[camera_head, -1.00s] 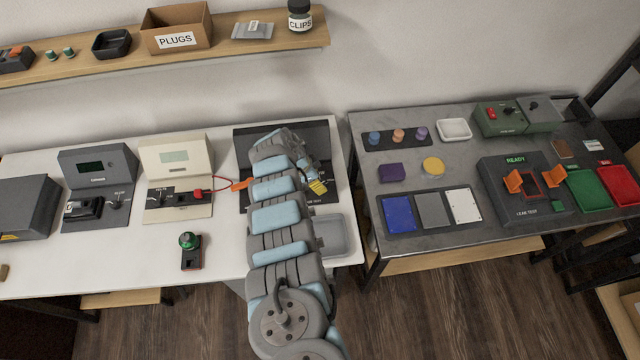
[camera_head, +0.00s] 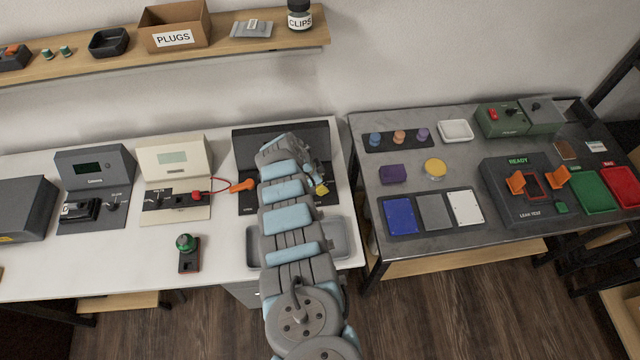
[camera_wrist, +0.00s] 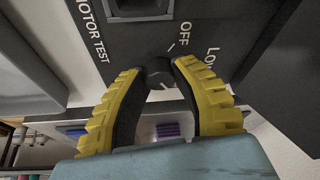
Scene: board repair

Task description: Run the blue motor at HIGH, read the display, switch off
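The black motor test station (camera_head: 245,150) stands at the right end of the white bench, largely hidden by my arm in the head view. In the wrist view its panel (camera_wrist: 215,25) reads MOTOR TEST, OFF and LOW. A dark round knob (camera_wrist: 158,72) sits below the OFF mark, between my gripper's (camera_wrist: 160,68) yellow-backed fingers, which appear closed on both its sides. In the head view the yellow fingertips (camera_head: 321,188) show right of my wrist. A dark recess (camera_wrist: 138,8) shows at the panel's top edge. I cannot make out the blue motor, the HIGH mark or the station's display.
A cream tester (camera_head: 172,158) with a red lead and orange clip (camera_head: 242,186) stands left of the station. A grey tray (camera_head: 335,240) lies in front, partly behind my arm. A green-topped device (camera_head: 187,252) stands at the bench front. A dark table (camera_head: 440,250) is right, across a gap.

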